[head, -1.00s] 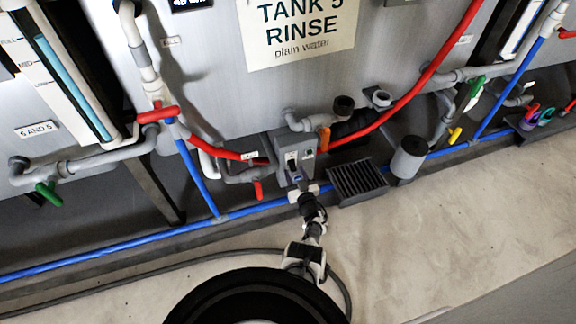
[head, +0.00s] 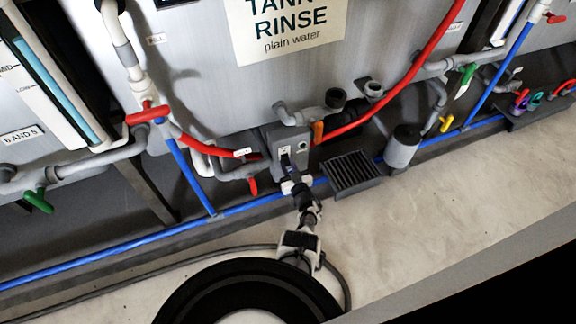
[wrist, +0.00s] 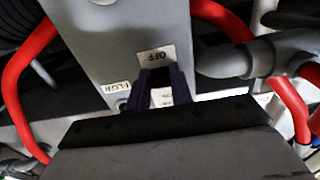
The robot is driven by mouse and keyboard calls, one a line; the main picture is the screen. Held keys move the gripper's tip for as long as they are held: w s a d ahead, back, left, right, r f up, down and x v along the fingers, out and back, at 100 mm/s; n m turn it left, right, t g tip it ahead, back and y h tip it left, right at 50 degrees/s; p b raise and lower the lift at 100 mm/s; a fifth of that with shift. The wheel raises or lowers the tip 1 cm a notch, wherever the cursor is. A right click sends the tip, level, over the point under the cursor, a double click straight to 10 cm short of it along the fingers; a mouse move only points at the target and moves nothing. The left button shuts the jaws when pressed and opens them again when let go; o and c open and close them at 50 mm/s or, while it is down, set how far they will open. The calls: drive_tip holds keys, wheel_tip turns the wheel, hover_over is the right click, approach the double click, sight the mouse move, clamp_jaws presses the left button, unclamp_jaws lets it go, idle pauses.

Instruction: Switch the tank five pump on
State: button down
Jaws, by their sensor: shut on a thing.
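The grey pump box (head: 268,146) stands below the sign reading TANK 5 RINSE, plain water (head: 290,32). It fills the upper middle of the wrist view (wrist: 125,35), with an OFF label (wrist: 157,56) and a FLOW label (wrist: 116,87) on its face. My gripper (head: 288,164) is at the box's front. In the wrist view its dark fingers (wrist: 160,80) stand right by the OFF label, shut on the switch. The switch itself is mostly hidden by the fingers, so its position cannot be told.
A red hose (head: 385,110) and grey pipes run beside the box. A black grate (head: 352,175) and a grey cylinder (head: 403,148) stand to its right. A red-handled valve (head: 148,114) is to the left. A blue pipe (head: 110,247) runs low along the tanks.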

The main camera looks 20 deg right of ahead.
drive_tip(key=shift+r+p, duration=0.15)
drive_tip(key=shift+p, duration=0.15)
drive_tip(key=r+g+p, duration=0.1)
drive_tip(key=g+p, duration=0.1)
drive_tip(key=p, duration=0.3)
drive_tip(key=shift+r, duration=0.2)
drive_tip(key=g+p, duration=0.1)
drive_tip(key=p, duration=0.1)
drive_tip(key=g+p, duration=0.1)
drive_tip(key=p, duration=0.1)
drive_tip(key=shift+r+g, duration=0.4)
drive_tip(key=g+p, duration=0.2)
drive_tip(key=shift+a+g+p, duration=0.1)
drive_tip(key=shift+g+p, duration=0.3)
drive_tip(key=shift+w+a+r+g+p, duration=0.15)
drive_tip(key=shift+g+p, duration=0.1)
drive_tip(key=shift+g, duration=0.5)
drive_tip(key=shift+s+d+r+g+p, duration=0.1)
drive_tip(key=shift+r+g+p, duration=0.1)
drive_tip(key=shift+g, duration=0.55)
drive_tip(key=shift+w+g, duration=0.1)
drive_tip(key=shift+g, duration=0.3)
drive_tip(key=c, duration=1.2)
unclamp_jaws()
drive_tip(key=shift+c, duration=0.2)
